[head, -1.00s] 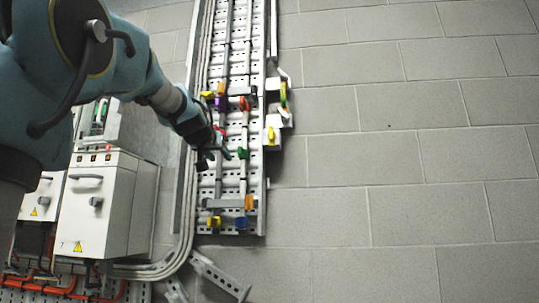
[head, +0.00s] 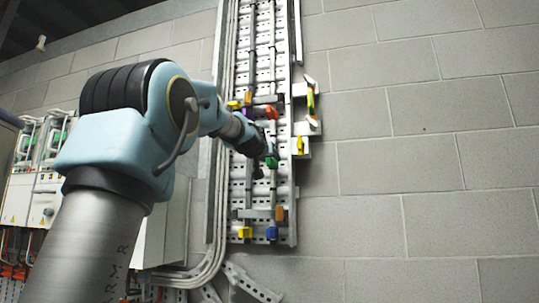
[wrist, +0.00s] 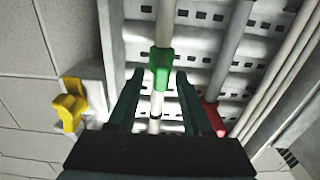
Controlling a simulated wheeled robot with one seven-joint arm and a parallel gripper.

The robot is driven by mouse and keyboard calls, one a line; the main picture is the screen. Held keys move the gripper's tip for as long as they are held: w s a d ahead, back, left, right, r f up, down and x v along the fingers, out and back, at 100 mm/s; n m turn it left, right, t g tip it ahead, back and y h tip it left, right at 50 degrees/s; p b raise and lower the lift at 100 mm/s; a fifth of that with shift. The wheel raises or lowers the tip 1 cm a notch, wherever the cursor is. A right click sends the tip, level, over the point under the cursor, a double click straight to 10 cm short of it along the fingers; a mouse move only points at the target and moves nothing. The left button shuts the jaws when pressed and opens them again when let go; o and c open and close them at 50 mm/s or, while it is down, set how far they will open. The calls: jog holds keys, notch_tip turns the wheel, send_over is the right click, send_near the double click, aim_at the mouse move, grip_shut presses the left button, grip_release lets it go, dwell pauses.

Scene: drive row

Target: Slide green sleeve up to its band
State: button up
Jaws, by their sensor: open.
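The green sleeve (wrist: 161,66) sits on a light vertical rod in the wrist view. It also shows in the head view (head: 271,162), just beyond the end of my arm. My gripper (wrist: 160,74) is open, with one dark finger on each side of the rod. The fingertips reach about level with the sleeve, with a gap visible on each side. In the head view my gripper (head: 264,150) is partly hidden by my wrist.
A red sleeve (wrist: 214,118) on the neighbouring rod is close beside the right finger. A yellow part (wrist: 70,105) on a bracket stands left of the left finger. Orange (head: 280,213) and blue (head: 271,233) pieces are lower on the perforated rack. The block wall on the right is clear.

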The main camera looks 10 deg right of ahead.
jog(key=shift+w, duration=0.15)
jog(key=shift+c, duration=0.3)
grip_shut()
dwell(1.1)
